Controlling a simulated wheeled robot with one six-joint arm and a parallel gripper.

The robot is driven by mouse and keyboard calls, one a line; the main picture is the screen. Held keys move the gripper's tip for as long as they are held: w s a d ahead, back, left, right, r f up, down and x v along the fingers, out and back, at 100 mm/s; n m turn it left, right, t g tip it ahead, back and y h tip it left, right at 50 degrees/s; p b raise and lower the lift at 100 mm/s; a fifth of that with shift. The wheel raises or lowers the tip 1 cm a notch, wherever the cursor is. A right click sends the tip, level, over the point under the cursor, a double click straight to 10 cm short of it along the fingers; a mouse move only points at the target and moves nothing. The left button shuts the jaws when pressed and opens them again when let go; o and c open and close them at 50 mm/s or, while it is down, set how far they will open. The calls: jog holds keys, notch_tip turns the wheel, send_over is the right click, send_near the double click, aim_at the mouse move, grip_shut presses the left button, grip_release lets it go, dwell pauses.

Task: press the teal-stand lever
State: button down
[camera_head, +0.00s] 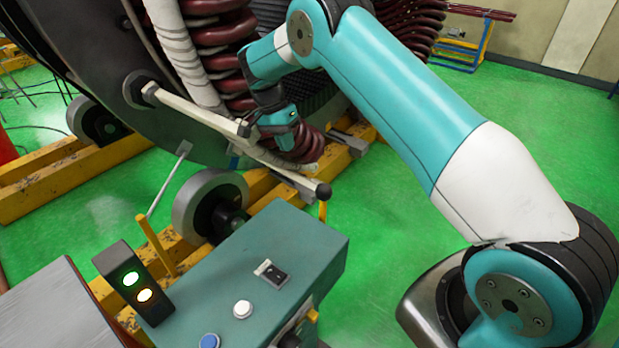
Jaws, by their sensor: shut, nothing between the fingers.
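The teal stand (300,240) is a box-shaped console at the bottom centre. On its top are a black rocker switch (272,273), a white button (243,308) and a blue button (209,341). A small yellow lever tip (312,316) shows at its right side; the rest of that side is partly cut off. My gripper (285,143) is beyond the stand, by the dark red coils at the upper middle, and apart from the stand. It is small and dark against the coils, and shut with nothing in it.
The large stator (90,50) rests on yellow beams (40,185).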

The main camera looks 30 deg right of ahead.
jog(key=shift+a, duration=0.1)
jog(key=s+d+f+p, duration=0.4)
jog(key=s+f+p, duration=0.1)
jog(key=f, duration=0.5)
jog(key=shift+s+f+p, duration=0.15)
jog(key=shift+s+p, duration=0.2)
jog(key=shift+p, duration=0.4)
